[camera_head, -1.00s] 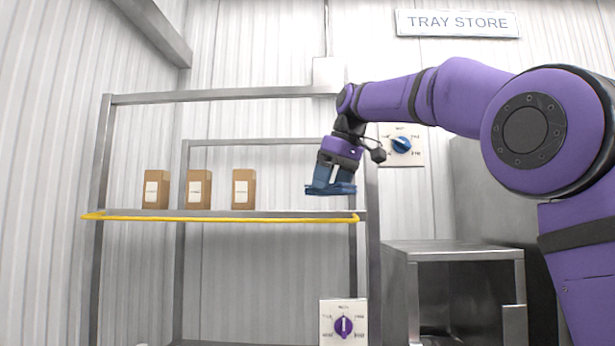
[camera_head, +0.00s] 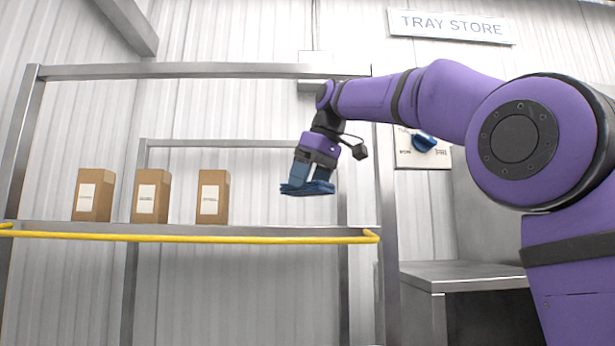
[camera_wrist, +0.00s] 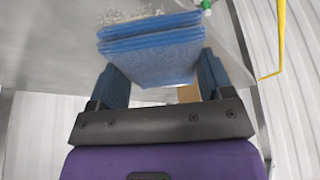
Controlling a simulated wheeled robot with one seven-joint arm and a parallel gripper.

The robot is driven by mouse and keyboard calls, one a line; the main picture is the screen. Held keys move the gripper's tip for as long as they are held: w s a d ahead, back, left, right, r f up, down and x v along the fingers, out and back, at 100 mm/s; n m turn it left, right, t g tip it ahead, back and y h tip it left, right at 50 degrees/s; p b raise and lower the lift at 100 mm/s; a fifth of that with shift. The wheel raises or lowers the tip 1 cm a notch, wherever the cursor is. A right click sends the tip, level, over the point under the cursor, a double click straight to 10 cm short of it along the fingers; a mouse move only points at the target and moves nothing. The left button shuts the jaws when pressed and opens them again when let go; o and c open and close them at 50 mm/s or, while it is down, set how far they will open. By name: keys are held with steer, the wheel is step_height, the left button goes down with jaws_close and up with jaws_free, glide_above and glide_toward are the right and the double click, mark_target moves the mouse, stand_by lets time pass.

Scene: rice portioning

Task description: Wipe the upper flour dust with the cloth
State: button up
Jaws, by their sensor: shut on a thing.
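My gripper (camera_head: 312,176) is shut on a folded blue cloth (camera_head: 306,189), holding it above the right part of the upper shelf. In the wrist view the cloth (camera_wrist: 152,52) is a layered blue pad between the two fingers. Pale, speckled flour dust (camera_wrist: 126,15) lies on the grey shelf surface just beyond the cloth in the wrist view; the cloth may cover part of it. The dust cannot be made out in the head view, which looks at the shelf from about its own level.
Several brown boxes with white labels, one of them the right box (camera_head: 213,198), stand on the upper shelf (camera_head: 100,228) left of my gripper. A yellow rail (camera_head: 200,238) runs along its front edge. A small green-and-white item (camera_wrist: 206,5) shows near the cloth. A steel cabinet (camera_head: 465,276) stands right.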

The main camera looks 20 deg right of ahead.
mark_target(312, 194)
steer(key=shift+f, duration=2.25)
steer(key=shift+f, duration=1)
steer(key=shift+w+d+r, duration=0.1)
steer(key=shift+w+d, duration=0.2)
steer(key=shift+w, duration=0.65)
steer(key=shift+w+d, duration=0.3)
steer(key=shift+w, duration=0.6)
steer(key=shift+w+d, duration=0.2)
steer(key=shift+w, duration=0.45)
steer(key=shift+w+d, duration=0.25)
steer(key=shift+w, duration=0.35)
steer(key=shift+w+d, duration=0.2)
steer(key=shift+w, duration=0.45)
steer(key=shift+w+d, duration=0.3)
steer(key=shift+w, duration=0.6)
steer(key=shift+w+d, duration=0.25)
steer(key=shift+w, duration=0.65)
steer(key=shift+s+f, duration=0.15)
steer(key=shift+f, duration=0.05)
